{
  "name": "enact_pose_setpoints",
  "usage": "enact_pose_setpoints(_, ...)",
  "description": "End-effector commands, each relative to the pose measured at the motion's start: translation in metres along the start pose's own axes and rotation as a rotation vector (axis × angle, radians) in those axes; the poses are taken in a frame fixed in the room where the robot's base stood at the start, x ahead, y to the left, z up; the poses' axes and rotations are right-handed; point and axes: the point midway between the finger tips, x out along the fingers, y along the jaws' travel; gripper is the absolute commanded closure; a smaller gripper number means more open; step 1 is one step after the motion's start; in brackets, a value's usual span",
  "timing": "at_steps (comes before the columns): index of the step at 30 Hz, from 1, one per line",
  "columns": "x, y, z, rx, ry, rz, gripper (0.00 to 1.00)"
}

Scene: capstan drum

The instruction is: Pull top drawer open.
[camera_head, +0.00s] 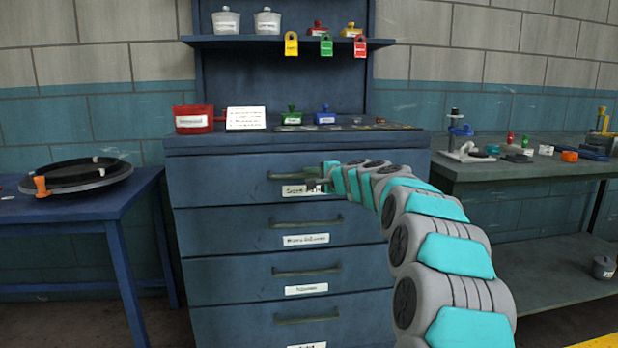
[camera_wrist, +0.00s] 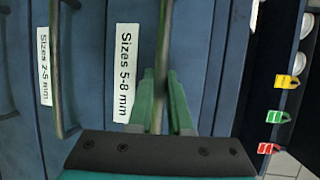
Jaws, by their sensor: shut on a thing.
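The top drawer (camera_head: 220,183) is in a dark blue cabinet; its front looks about flush with the drawers below. Its dark bar handle (camera_head: 284,176) runs across the upper part of the front, above a white label. My gripper (camera_head: 318,179) is at the right part of this handle. In the wrist view the handle (camera_wrist: 166,35) passes between the green fingers of my gripper (camera_wrist: 161,90), which are shut on it. The label (camera_wrist: 126,72) there reads "Sizes 5-8 mm". The right end of the handle is hidden by my gripper in the head view.
Lower drawers (camera_head: 230,270) have similar handles. A red box (camera_head: 193,118) and small items stand on the cabinet top. Padlocks (camera_head: 326,46) hang from the shelf above. A blue table (camera_head: 75,215) is at left, a grey workbench (camera_head: 520,170) at right.

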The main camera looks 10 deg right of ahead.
Motion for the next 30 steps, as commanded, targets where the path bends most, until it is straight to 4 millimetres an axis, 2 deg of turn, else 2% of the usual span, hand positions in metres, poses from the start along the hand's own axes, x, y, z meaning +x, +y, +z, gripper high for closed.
enact_pose_setpoints(8, -0.042, 0.015, 0.02, 0.002, -0.006, 0.0, 1.0)
enact_pose_setpoints(20, -0.121, 0.03, 0.052, 0.003, -0.006, 0.0, 1.0)
enact_pose_setpoints(30, -0.195, 0.044, 0.082, 0.0, -0.004, 0.0, 1.0)
